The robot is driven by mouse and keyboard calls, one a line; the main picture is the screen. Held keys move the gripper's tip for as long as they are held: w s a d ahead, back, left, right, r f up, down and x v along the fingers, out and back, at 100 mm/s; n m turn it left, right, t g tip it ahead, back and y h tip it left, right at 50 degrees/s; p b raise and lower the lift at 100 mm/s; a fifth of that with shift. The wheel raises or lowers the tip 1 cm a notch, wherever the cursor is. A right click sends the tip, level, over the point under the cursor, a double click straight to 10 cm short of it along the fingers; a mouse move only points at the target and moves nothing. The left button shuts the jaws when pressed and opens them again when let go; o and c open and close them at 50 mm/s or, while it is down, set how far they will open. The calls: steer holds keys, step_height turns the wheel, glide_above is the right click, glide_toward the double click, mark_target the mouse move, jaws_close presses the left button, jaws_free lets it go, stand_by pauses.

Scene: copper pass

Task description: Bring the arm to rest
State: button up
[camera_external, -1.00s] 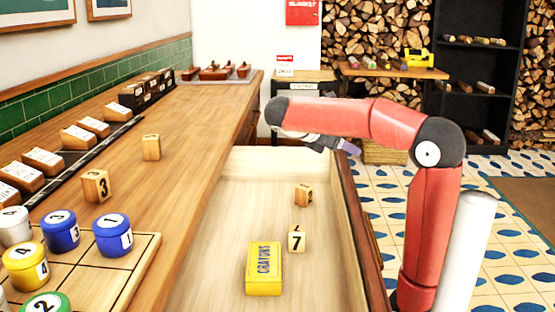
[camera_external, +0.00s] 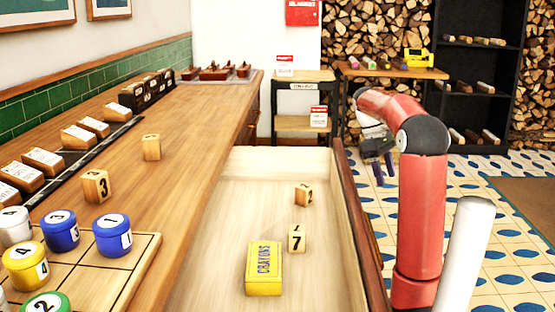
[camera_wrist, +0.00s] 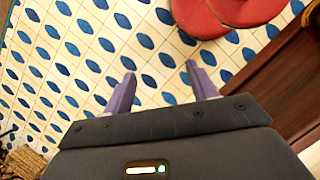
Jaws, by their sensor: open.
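My red arm (camera_external: 424,215) stands to the right of the open drawer, its upper part bent back and its wrist hanging down. My gripper (camera_external: 383,180) is past the drawer's right wall, above the tiled floor. In the wrist view my gripper (camera_wrist: 158,78) points down with its two purple fingers apart. Only patterned tile shows between them, so it is empty.
The open drawer (camera_external: 225,215) holds a yellow crayon box (camera_external: 264,268) and number blocks (camera_external: 297,238). The wooden counter (camera_external: 190,125) at left carries blocks and coloured cylinders. A black shelf (camera_external: 474,70) stands behind. The tiled floor (camera_external: 515,225) at right is clear.

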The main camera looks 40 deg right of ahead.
steer(key=shift+w+d+f+m+t+y+b, duration=0.1)
steer(key=shift+w+d+f+m+t+y, duration=0.2)
steer(key=shift+f, duration=0.35)
steer(key=shift+w+d+f+m+t+h+b, duration=0.15)
steer(key=shift+w+f+m, duration=0.15)
steer(key=shift+f+m, duration=0.3)
steer(key=shift+w+d+f+m+t+y+b, duration=0.15)
steer(key=shift+w+d+f+m+y, duration=0.15)
steer(key=shift+f, duration=0.4)
steer(key=shift+o, duration=0.4)
